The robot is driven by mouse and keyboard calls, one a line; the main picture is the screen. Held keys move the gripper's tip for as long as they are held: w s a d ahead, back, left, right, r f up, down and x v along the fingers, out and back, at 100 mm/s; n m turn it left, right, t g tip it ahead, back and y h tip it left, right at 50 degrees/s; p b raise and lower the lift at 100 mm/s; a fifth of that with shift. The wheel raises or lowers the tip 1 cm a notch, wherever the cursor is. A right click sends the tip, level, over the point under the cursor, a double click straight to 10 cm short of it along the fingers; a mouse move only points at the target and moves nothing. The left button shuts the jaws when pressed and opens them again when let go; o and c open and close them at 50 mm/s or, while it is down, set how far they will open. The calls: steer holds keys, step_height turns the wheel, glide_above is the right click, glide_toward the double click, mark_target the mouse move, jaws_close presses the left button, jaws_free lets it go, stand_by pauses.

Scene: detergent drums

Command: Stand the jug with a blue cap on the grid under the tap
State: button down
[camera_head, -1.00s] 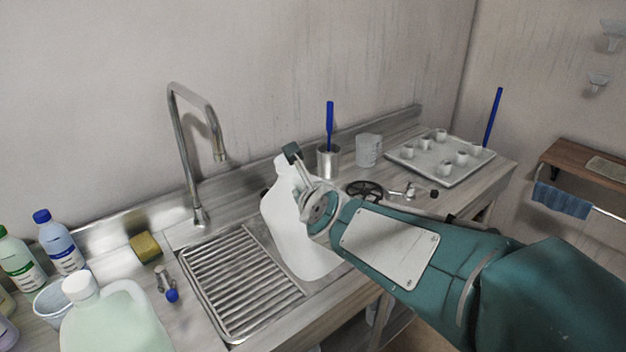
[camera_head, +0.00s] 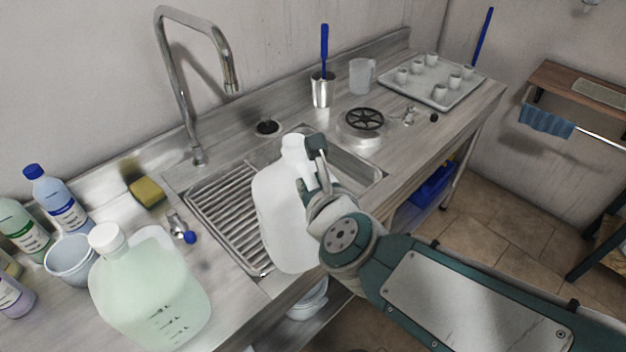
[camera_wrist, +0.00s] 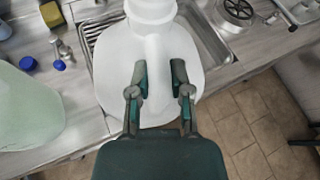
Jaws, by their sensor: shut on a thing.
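My gripper (camera_head: 312,170) is shut on the handle of a white jug (camera_head: 277,222). The wrist view shows both fingers (camera_wrist: 160,88) on either side of the handle and the jug (camera_wrist: 110,75) upright. Its top looks white; I see no blue cap on it. The ribbed grid (camera_head: 222,215) lies in the sink, and the jug hides its right part. The jug's base is near the sink's front edge in the picture; I cannot tell its height above it. The tap (camera_head: 196,90) rises behind the grid, its spout (camera_head: 231,82) pointing down, apart from the jug.
A pale green jug (camera_head: 150,290) with a white cap stands front left. A blue-capped bottle (camera_head: 60,205), a tub (camera_head: 72,258), a sponge (camera_head: 147,192) and a small blue-ended valve (camera_head: 184,232) are nearby. A burner (camera_head: 363,122) and a cup tray (camera_head: 432,88) stand right.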

mark_target(279, 174)
steer(key=w+a, duration=0.1)
steer(key=a, duration=0.1)
steer(key=w+a+f, duration=0.1)
steer(key=a, duration=0.1)
steer(key=w+a, duration=0.1)
steer(key=shift+w+a+f, duration=0.2)
steer(key=shift+a+f, duration=0.1)
steer(key=shift+a, duration=0.1)
steer(key=shift+x, duration=0.9)
steer(key=w+a+f, duration=0.1)
steer(key=w+a, duration=0.4)
steer(key=a, duration=0.1)
steer(key=shift+a+f, duration=0.1)
steer(key=shift+a, duration=0.05)
steer(key=shift+s, duration=0.15)
steer(key=shift+f, duration=0.45)
stand_by(0.5)
steer(key=shift+c, duration=2.4)
jaws_free()
